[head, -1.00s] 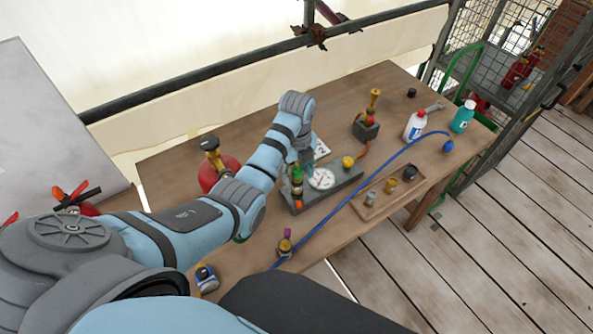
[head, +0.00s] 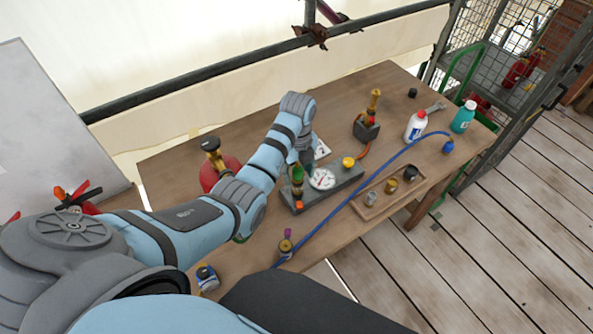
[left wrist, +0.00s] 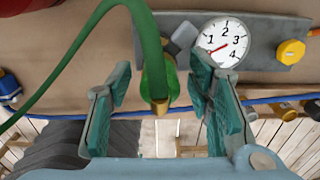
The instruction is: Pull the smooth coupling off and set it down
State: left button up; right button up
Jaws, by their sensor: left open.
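My left gripper (left wrist: 160,98) is open, with its two teal finger pads apart on either side of a green fitting with a smooth brass end (left wrist: 158,106). The pads do not visibly touch it. A green hose runs up from this fitting. In the head view my left gripper (head: 302,163) is over the left end of a grey board (head: 330,190), partly hidden by my wrist. The green and brass fitting (head: 297,188) stands there, with an orange part at its foot. I cannot tell for sure which part is the smooth coupling. My right gripper is not in view.
A white dial gauge (head: 322,179) and a yellow knob (head: 348,162) sit on the board close to the gripper. A wooden tray (head: 372,208) holds several small fittings. A blue hose (head: 345,203) crosses the table. Bottles (head: 416,126) stand at the back right.

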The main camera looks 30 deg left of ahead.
aim_at(298, 166)
pick_arm(q)
grip_shut()
jog(key=shift+r, duration=0.1)
jog(key=shift+r, duration=2.95)
